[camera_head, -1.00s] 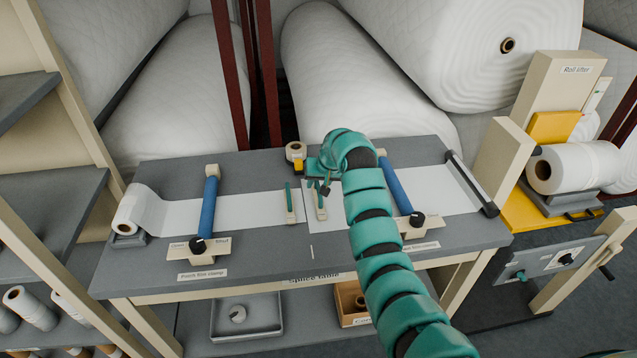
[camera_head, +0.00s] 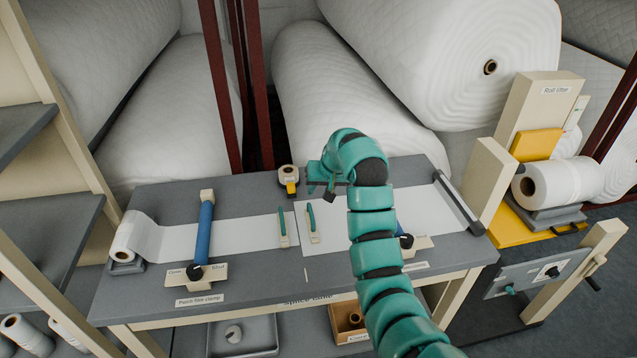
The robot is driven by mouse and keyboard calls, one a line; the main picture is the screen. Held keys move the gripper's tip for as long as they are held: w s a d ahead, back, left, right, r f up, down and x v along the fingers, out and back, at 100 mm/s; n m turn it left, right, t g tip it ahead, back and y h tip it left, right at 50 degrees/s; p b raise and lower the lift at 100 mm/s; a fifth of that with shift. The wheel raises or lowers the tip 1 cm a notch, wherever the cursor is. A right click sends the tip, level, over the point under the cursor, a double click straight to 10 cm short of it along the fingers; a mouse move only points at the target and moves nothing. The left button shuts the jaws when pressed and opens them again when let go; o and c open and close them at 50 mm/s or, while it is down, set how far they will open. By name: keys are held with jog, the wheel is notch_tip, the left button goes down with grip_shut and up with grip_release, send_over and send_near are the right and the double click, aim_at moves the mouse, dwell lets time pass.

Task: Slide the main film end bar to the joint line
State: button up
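The splice table (camera_head: 250,273) carries two white film strips that come close together near its middle. The left strip (camera_head: 225,233) runs from a small roll (camera_head: 135,238). The right, main film (camera_head: 430,207) lies on the right half. A cream end bar with a green handle (camera_head: 283,228) sits at the left strip's end. The main film end bar (camera_head: 312,222), also cream with a green handle, sits at the right film's end. My gripper (camera_head: 330,190) is above the table behind and right of that bar, apart from it. Its fingers are small and dark, and their opening is unclear.
A blue patch film clamp (camera_head: 203,232) crosses the left strip. A second clamp (camera_head: 404,240) on the right is mostly hidden by my arm. A tape roll (camera_head: 289,178) stands at the back edge. The front middle of the table is clear.

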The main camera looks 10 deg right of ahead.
jog(key=p+v, duration=0.5)
jog(key=p, duration=0.3)
jog(key=shift+s+r, duration=0.1)
jog(key=shift+r, duration=0.1)
dwell(0.3)
